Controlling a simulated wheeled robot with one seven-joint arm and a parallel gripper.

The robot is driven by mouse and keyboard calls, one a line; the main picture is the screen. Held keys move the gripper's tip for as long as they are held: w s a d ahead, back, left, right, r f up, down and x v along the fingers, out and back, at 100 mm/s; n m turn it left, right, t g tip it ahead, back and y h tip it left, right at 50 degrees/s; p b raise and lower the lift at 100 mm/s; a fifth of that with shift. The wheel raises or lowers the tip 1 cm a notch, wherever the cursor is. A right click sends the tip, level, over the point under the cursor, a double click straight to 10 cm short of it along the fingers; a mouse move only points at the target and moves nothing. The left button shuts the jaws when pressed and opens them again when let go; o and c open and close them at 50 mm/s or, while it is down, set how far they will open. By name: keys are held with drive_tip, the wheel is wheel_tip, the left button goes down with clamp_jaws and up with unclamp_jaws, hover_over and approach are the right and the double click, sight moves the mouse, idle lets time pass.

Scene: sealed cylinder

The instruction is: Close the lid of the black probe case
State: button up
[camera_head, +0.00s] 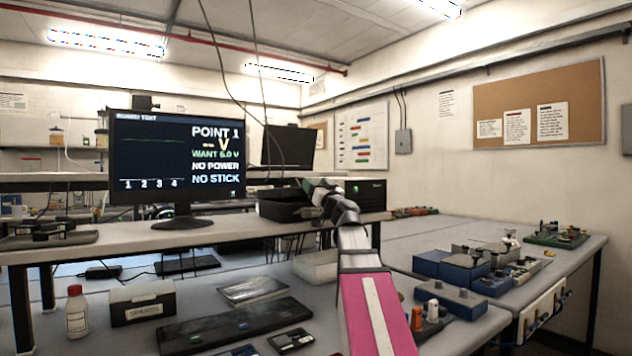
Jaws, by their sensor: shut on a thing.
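The black probe case (285,208) sits on the raised shelf, right of the monitor. It looks like an open dark box, with its dark inside partly showing. My gripper (314,194) is at the case's right side, at the end of my arm, which reaches up from the lower right with a pink link. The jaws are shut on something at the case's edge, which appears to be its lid. The jaws and the arm hide the right part of the case, so the lid's exact angle is hard to tell.
A monitor (178,158) stands left of the case, and a black instrument box (365,194) with a green light stands close on its right. Cables hang above the case. The lower bench holds a bottle (77,312), a labelled box (142,303) and blue blocks (465,272).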

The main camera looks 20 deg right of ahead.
drive_tip(key=shift+f, duration=0.3)
drive_tip(key=shift+w, duration=0.1)
drive_tip(key=o, duration=1.3)
drive_tip(key=shift+f, duration=0.1)
drive_tip(key=v, duration=1)
drive_tip(key=shift+s+d+f, duration=0.1)
drive_tip(key=shift+s+f, duration=0.2)
